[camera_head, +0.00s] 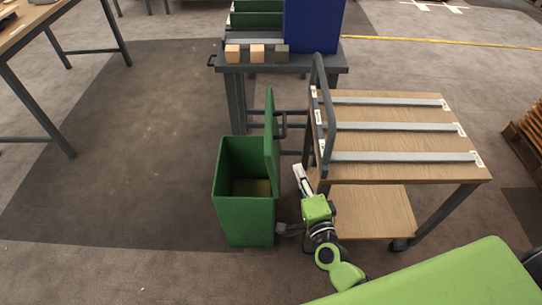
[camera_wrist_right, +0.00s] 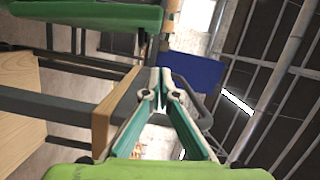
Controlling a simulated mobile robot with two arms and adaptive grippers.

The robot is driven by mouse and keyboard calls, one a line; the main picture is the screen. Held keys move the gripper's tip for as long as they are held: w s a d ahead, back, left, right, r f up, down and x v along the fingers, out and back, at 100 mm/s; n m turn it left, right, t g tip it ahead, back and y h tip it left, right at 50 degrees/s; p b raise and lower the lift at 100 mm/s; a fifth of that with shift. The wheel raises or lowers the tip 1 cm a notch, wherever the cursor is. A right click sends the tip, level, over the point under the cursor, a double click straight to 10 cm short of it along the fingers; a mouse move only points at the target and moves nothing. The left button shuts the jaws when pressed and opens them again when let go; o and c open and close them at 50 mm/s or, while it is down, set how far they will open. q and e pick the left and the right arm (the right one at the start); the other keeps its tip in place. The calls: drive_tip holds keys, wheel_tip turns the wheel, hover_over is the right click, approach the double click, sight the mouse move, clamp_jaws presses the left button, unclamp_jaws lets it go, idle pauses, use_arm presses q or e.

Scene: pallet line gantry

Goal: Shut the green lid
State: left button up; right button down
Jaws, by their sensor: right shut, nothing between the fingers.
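A green bin (camera_head: 244,219) stands on the floor in the head view, with its mouth open. Its green lid (camera_head: 270,130) stands upright along the bin's right side. My right gripper (camera_head: 298,172) is just right of the lid, between it and the wooden trolley, and appears apart from the lid. In the right wrist view its fingers (camera_wrist_right: 160,75) meet at the tips with nothing between them. A green panel, probably the lid (camera_wrist_right: 90,17), crosses the top left of that view. My left gripper is not in view.
The wooden trolley (camera_head: 390,112) with grey rails and an upright handle stands close on the right. A grey table (camera_head: 300,63) behind the bin carries wooden blocks and a blue box (camera_head: 312,25). The floor left of the bin is clear.

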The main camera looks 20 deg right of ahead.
drive_tip(key=w+a+f, duration=0.1)
drive_tip(key=w+a, duration=0.2)
drive_tip(key=w, duration=0.7)
drive_tip(key=shift+w+a+p, duration=0.2)
drive_tip(key=shift+w+p, duration=0.1)
drive_tip(key=shift+p, duration=0.1)
